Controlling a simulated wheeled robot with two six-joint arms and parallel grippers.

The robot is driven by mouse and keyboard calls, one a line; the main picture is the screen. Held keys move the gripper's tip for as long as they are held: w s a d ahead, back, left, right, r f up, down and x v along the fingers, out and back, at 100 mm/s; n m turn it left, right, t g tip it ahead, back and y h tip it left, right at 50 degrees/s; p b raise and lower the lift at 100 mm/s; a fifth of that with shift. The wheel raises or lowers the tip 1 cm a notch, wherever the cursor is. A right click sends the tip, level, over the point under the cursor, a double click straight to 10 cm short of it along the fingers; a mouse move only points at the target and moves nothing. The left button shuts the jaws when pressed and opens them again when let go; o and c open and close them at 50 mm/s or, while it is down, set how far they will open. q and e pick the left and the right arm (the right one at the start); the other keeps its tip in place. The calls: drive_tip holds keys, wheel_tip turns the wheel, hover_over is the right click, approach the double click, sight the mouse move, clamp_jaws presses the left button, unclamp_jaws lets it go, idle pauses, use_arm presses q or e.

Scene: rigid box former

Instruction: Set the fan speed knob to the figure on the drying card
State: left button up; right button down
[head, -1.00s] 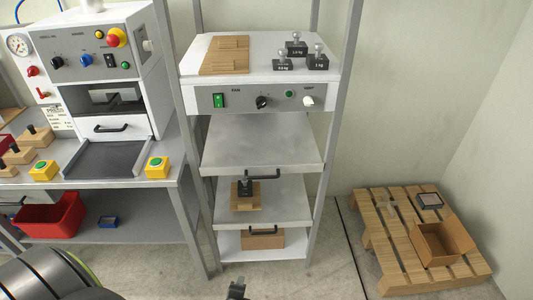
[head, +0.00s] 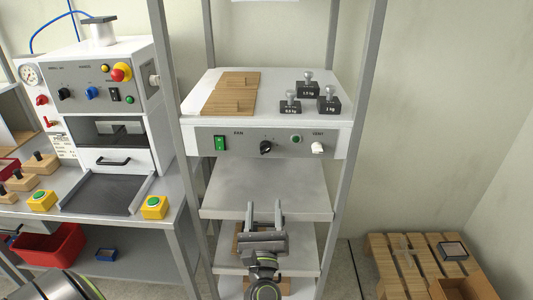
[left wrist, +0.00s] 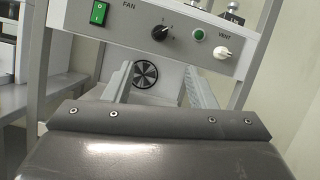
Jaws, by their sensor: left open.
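The fan speed knob (head: 265,147) is a black knob under the label FAN on the grey front panel of the drying cabinet (head: 215,172). It shows larger in the left wrist view (left wrist: 160,32), with small figures around it too small to read surely. My left gripper (head: 265,206) is open and empty, below and in front of the panel, its fingers pointing toward the cabinet. In the left wrist view its fingers (left wrist: 158,76) stand apart below the knob, not touching it. A pale sheet edge (head: 265,1) shows at the top; I cannot tell if it is the drying card.
Beside the knob are a green switch (head: 220,143), a green button (head: 296,139) and a white vent knob (head: 317,148). Weights (head: 308,95) and wooden boards (head: 231,92) lie on top. Rack posts (head: 362,120) flank the cabinet. A pallet (head: 395,265) lies right.

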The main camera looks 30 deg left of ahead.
sight(265, 148)
use_arm(q)
drive_tip(key=p+x, duration=0.7)
drive_tip(key=x, duration=0.9)
drive_tip(key=shift+w+a, duration=0.1)
drive_tip(key=shift+w, duration=0.1)
drive_tip(key=shift+c, duration=0.4)
